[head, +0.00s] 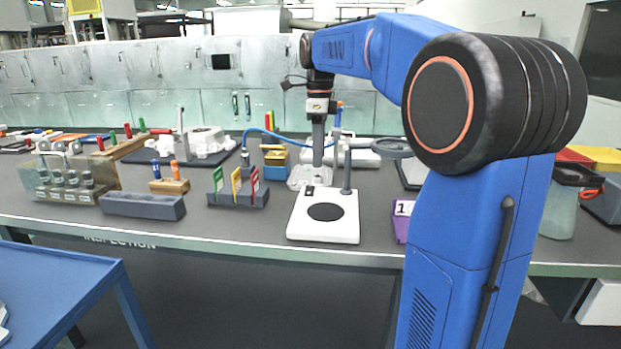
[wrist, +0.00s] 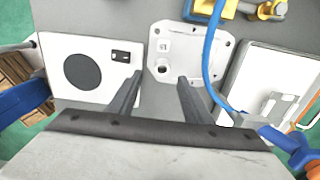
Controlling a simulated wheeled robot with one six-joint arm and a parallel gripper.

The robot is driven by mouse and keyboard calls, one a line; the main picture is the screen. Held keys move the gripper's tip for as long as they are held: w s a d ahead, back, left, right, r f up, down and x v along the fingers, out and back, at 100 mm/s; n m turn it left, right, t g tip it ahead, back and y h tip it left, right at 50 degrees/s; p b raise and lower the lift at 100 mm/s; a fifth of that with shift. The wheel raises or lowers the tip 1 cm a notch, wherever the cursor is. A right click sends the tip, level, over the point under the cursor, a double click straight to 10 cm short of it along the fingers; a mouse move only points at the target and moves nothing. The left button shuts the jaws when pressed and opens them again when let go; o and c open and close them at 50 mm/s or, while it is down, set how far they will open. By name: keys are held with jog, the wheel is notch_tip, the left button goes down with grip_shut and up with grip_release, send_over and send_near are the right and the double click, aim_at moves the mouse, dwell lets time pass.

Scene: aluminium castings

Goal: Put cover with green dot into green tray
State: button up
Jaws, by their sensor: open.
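A pale metal casting (wrist: 200,48) with corner holes lies flat on the bench below my gripper (wrist: 160,78); in the head view the casting (head: 304,178) sits beneath my gripper (head: 318,164). It may be the cover, but I see no green dot on it. In the wrist view my two fingers are apart, with nothing between them but the view of the casting's near edge and bench. I cannot tell their height above it. I cannot make out a green tray in either view.
A white stand base (head: 325,215) with a dark disc and post is close in front of the casting. A blue cable (wrist: 213,60) crosses the casting's right side. A rack with coloured tags (head: 238,195) is left. A purple bin (head: 400,228) marked 1 is right.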

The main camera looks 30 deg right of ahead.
jog(key=shift+d+f, duration=0.2)
jog(key=shift+f, duration=1.3)
jog(key=shift+d+f, duration=0.15)
jog(key=shift+f, duration=1.35)
jog(key=shift+c, duration=0.6)
grip_shut()
